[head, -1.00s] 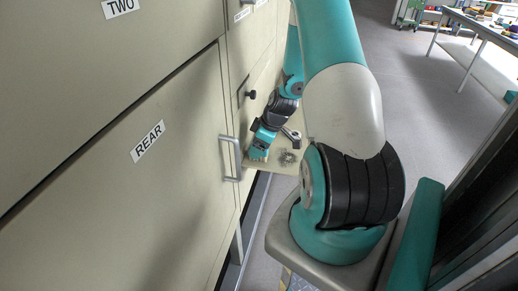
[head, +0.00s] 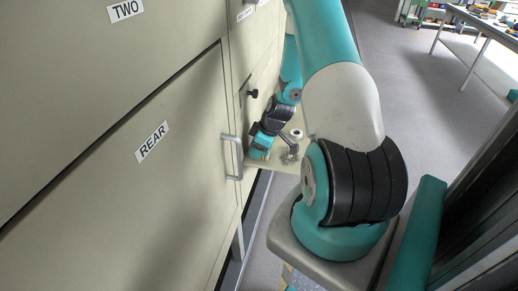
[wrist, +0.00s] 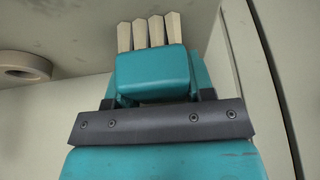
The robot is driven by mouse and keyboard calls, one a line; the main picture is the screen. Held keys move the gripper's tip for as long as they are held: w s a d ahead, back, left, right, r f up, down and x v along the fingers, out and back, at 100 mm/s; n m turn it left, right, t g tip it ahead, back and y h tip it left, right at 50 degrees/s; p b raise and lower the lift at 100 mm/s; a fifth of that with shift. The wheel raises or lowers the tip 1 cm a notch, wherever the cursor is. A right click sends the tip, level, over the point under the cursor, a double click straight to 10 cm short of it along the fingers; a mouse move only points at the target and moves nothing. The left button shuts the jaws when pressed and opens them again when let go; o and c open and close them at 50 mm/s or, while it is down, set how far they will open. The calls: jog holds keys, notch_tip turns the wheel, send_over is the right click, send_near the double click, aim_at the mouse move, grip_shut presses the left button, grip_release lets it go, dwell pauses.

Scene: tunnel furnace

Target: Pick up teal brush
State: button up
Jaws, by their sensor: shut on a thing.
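The teal brush (wrist: 152,72) has a teal block and several pale cream bristle tufts, which point to the top of the wrist view. My gripper (wrist: 152,100) is shut on the brush, with a dark bar across its base. In the head view, my gripper (head: 262,143) is low over a small pale shelf (head: 262,165) beside the cabinet front. There the brush is too small to tell apart from my teal gripper. The fingertips are mostly hidden by the brush in the wrist view.
A pale ring (head: 296,134) and a small wiry pile (head: 289,156) lie on the shelf; the ring (wrist: 25,67) also shows in the wrist view. A cabinet door (head: 150,190) labelled REAR has a metal handle (head: 236,157) close to my gripper.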

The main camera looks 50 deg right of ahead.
jog(key=shift+s+r+b, duration=0.1)
jog(key=shift+r+b, duration=0.1)
jog(key=shift+b, duration=0.15)
notch_tip(320, 180, up, 7)
jog(key=shift+s+d+f+b, duration=0.1)
jog(key=shift+f+b, duration=0.05)
jog(key=shift+b, duration=0.85)
jog(key=s+d+b, duration=0.2)
jog(key=s+d, duration=0.1)
jog(key=s, duration=0.6)
jog(key=s+d+b, duration=0.2)
jog(key=s+d, duration=0.2)
jog(key=s, duration=0.5)
jog(key=shift+d+b, duration=0.2)
jog(key=shift+b, duration=0.15)
